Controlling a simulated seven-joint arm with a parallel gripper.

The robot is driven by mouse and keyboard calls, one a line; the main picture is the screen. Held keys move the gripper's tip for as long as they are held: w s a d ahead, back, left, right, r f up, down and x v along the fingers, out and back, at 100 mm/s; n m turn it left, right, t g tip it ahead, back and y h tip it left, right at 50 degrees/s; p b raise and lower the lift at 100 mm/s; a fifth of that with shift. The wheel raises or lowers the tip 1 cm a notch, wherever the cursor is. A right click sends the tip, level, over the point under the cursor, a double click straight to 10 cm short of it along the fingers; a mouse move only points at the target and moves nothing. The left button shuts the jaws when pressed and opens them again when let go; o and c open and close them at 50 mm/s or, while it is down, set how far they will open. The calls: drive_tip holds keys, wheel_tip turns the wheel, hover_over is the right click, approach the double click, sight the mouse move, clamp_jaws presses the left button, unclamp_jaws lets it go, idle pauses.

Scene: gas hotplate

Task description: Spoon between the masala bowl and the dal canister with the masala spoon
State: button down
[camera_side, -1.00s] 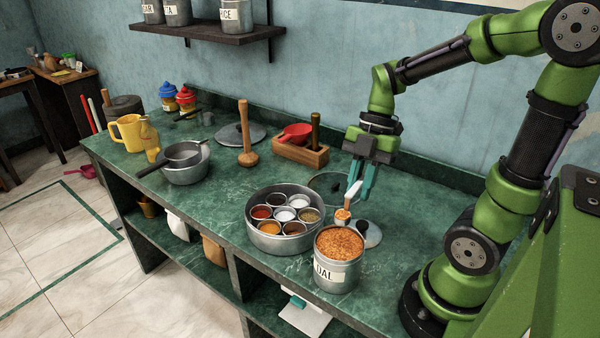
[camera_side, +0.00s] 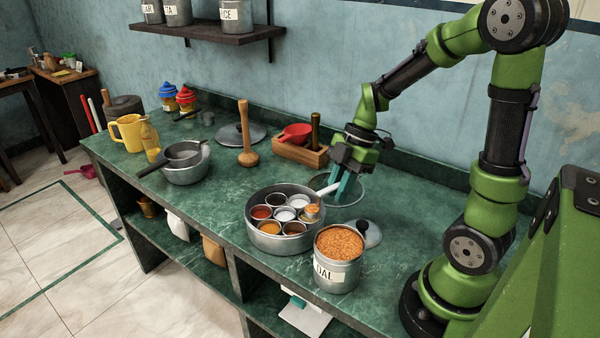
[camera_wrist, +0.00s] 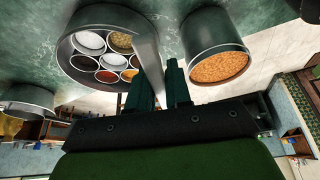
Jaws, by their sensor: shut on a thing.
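The spoon's bowl, with orange-brown contents, is over the right side of the masala bowl (camera_side: 254,226), a round steel box with several small cups of coloured powders. Whether the spoon touches a cup I cannot tell. The dal canister (camera_side: 337,276), labelled DAL and full of orange grains, stands open just right of the masala bowl. In the wrist view the spoon handle (camera_wrist: 147,60) runs up from my fingers (camera_wrist: 160,85) beside the masala bowl (camera_wrist: 75,65), with the dal canister (camera_wrist: 217,66) to the right.
A steel lid (camera_side: 368,234) lies right of the canister, and a glass lid (camera_side: 350,190) lies beneath my gripper. A wooden box (camera_side: 301,153) with a red scoop stands behind. A wooden masher (camera_side: 246,150) stands upright. The counter's right side is fairly clear.

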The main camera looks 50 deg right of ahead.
drive_tip(key=w+d+f+m, duration=0.1)
drive_tip(key=w+f+m, duration=0.1)
drive_tip(key=shift+w+d+f+t, duration=0.1)
drive_tip(key=shift+d+f+t, duration=0.2)
drive_tip(key=shift+d+t, duration=0.1)
drive_tip(key=h, duration=0.1)
drive_tip(key=a+r+g+h, duration=0.1)
drive_tip(key=h, duration=0.1)
drive_tip(key=shift+w+a+g, duration=0.3)
drive_tip(key=g+h, duration=0.9)
drive_tip(key=h, duration=0.9)
approach(328, 187)
drive_tip(key=shift+w+d+f, duration=0.1)
drive_tip(key=shift+w+f, duration=0.5)
drive_tip(key=shift+w, duration=0.15)
drive_tip(key=shift+w+f, duration=0.6)
drive_tip(key=shift+w, duration=0.2)
